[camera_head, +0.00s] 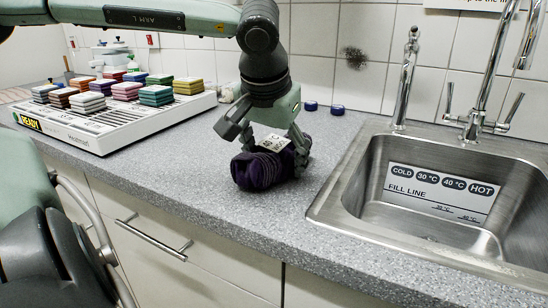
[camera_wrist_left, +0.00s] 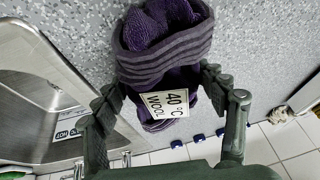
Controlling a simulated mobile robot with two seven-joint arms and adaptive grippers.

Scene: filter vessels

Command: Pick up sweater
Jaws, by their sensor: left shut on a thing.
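The sweater is a dark purple knitted bundle with a ribbed band, on the grey speckled counter left of the sink; in the head view the sweater (camera_head: 254,172) sits under my left gripper (camera_head: 270,150). In the left wrist view the sweater (camera_wrist_left: 165,55) lies between the two fingers of my left gripper (camera_wrist_left: 158,92), which is shut on it. A white tag (camera_wrist_left: 163,104) on it reads "40 °C WOOL". I cannot tell whether the sweater is clear of the counter. My right gripper is not in view.
A steel sink (camera_head: 440,205) with a temperature and fill line label is at the right, with taps behind it. A white rack (camera_head: 110,120) of coloured blocks stands at the left. Small blue caps (camera_head: 337,110) lie near the tiled wall. The counter front is clear.

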